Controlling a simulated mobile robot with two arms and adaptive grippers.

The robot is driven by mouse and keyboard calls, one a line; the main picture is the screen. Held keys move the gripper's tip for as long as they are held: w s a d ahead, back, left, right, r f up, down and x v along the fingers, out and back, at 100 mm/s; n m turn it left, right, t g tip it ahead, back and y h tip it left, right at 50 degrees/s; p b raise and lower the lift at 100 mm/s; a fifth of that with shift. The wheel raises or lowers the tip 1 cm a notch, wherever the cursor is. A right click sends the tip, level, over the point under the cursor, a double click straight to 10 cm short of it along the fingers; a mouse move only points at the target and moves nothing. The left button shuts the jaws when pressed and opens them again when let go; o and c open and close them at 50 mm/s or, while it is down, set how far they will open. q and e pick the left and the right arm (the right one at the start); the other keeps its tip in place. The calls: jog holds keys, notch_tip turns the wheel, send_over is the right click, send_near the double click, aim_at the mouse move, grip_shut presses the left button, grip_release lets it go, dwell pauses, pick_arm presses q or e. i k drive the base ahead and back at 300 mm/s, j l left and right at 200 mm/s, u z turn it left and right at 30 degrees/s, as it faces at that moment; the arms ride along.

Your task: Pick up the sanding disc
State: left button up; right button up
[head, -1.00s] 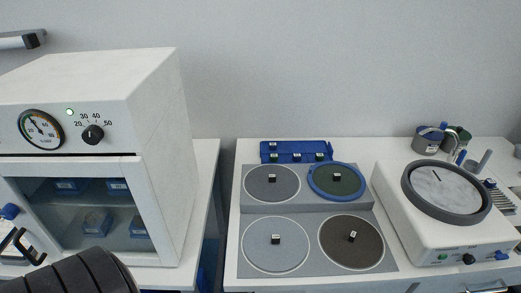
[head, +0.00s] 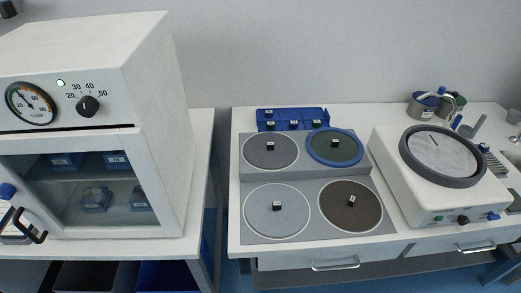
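Several round sanding discs lie on a grey stepped holder (head: 310,245) on the right-hand table. A dark grey disc (head: 258,155) lies at the back left. A green-dark disc (head: 322,154) with a raised blue ring lies at the back right. A light grey disc (head: 262,221) lies at the front left, and a brown disc (head: 362,221) at the front right. Each disc has a small dark block with a white label on it. Neither of my grippers is in view.
A white oven-like cabinet (head: 180,120) with a glass door stands at left. A blue rack (head: 310,115) is behind the discs. A white grinding machine (head: 395,165) with a round plate (head: 435,150) stands at right. A gap separates the two tables.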

aim_at(270, 151)
jog(key=i+l+z, duration=0.1)
jog(key=l, duration=0.3)
jog(key=i+l, duration=0.15)
jog(key=l, duration=0.2)
jog(key=i+l+z, duration=0.15)
jog(key=l, duration=0.25)
jog(key=k, duration=0.05)
